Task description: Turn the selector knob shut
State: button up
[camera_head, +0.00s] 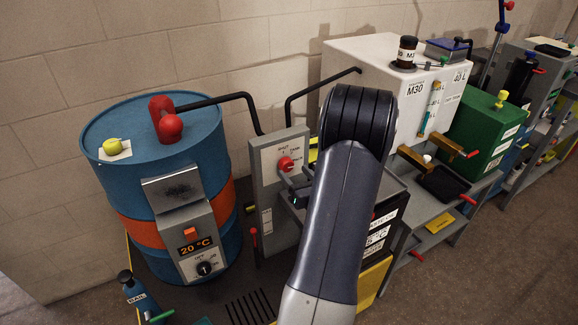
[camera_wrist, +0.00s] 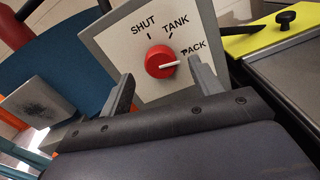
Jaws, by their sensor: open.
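The red selector knob (camera_wrist: 160,62) sits on a grey panel (camera_wrist: 120,40) marked SHUT, TANK and PACK. Its white pointer line aims toward PACK, at the right. In the head view the knob (camera_head: 286,164) shows on the upright grey panel (camera_head: 264,190) between the blue drum and my arm. My gripper (camera_wrist: 158,88) is open in front of the panel, with one finger to the lower left of the knob and one to its right. The fingers appear apart from the knob. In the head view the gripper (camera_head: 296,188) is partly hidden by my arm.
A blue drum (camera_head: 105,185) with an orange band and a 20 °C control box (camera_head: 198,245) stands left of the panel. Black pipes run above the panel. A white M30 tank (camera_head: 362,58) and a green box (camera_head: 480,125) stand to the right. A yellow part (camera_wrist: 270,38) lies right of the panel.

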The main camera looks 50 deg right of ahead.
aim_at(289, 167)
jog(key=shift+x, duration=1.95)
jog(key=shift+c, duration=0.5)
jog(key=c, duration=0.9)
